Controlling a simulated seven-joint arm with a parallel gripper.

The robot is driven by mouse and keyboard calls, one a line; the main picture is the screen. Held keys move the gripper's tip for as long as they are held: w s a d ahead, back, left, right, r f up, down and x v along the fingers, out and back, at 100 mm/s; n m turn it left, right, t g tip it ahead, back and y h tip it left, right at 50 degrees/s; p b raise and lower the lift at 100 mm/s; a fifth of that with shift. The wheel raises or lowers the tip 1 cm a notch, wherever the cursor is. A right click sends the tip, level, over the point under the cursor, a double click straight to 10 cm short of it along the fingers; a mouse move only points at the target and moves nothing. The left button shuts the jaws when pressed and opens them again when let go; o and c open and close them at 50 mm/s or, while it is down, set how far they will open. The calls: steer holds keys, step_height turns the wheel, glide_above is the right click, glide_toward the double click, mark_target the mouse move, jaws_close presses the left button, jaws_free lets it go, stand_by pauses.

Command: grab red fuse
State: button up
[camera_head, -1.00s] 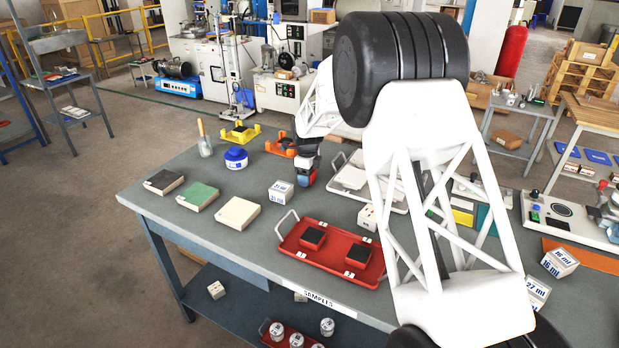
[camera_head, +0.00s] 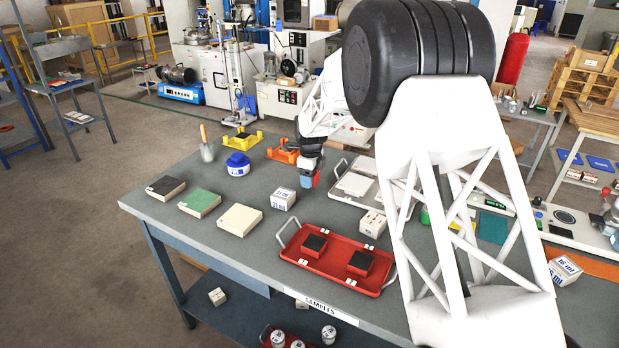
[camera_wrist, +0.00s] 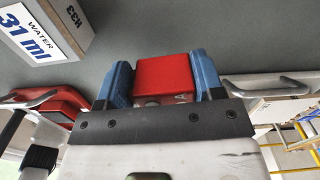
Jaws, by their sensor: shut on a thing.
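The red fuse (camera_wrist: 166,78) is a red block between the two blue fingers of my gripper (camera_wrist: 166,84) in the wrist view. The fingers are shut on its left and right sides. Its lower part is hidden behind the dark gripper plate. In the head view my gripper (camera_head: 309,179) is over the far part of the grey table, behind the red tray and to the right of a white box. Little of the red fuse shows there. I cannot tell its exact height above the table.
A white 31 ml water box (camera_head: 285,199) stands close to my gripper. The red tray (camera_head: 322,267) holds two dark-topped red blocks. A white tray (camera_head: 336,193) lies to the right, orange (camera_head: 283,155) and yellow (camera_head: 243,140) holders behind. Three flat blocks lie at left.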

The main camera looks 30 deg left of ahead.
steer(key=s+d, duration=0.3)
steer(key=s+d+r, duration=0.1)
steer(key=s+d, duration=0.2)
steer(key=s, duration=0.1)
steer(key=s+d, duration=0.2)
steer(key=s, duration=0.2)
steer(key=shift+d+r, duration=0.2)
steer(key=shift+d, duration=0.2)
stand_by(0.5)
